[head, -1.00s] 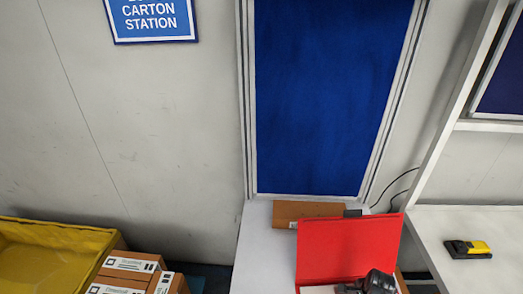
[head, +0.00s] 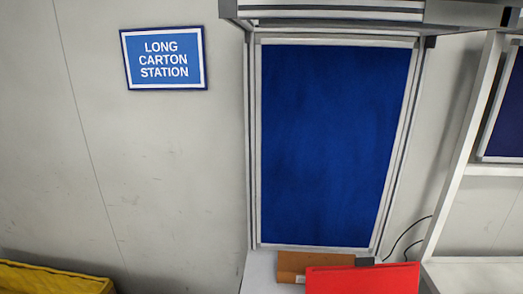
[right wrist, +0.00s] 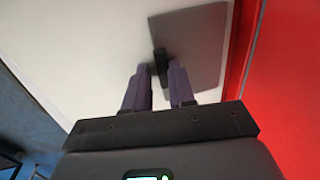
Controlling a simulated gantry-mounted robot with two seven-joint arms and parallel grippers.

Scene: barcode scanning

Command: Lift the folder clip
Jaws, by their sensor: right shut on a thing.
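The red folder (head: 362,281) shows at the bottom edge of the head view, standing up from the white bench; its lower part is cut off. In the right wrist view its red cover (right wrist: 285,90) fills the right side. A small dark clip (right wrist: 159,58) sits at the edge of a grey-brown panel (right wrist: 200,35) beside the red cover. My right gripper (right wrist: 158,74) has its two purple fingers on either side of the clip and is shut on it. Whether the clip is raised cannot be told. My left gripper is in neither view.
A brown cardboard box (head: 297,265) lies behind the folder. A yellow bin (head: 50,280) is at the lower left. A blue panel (head: 330,145) in a metal frame stands behind the bench. A white shelf frame (head: 470,150) is at the right.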

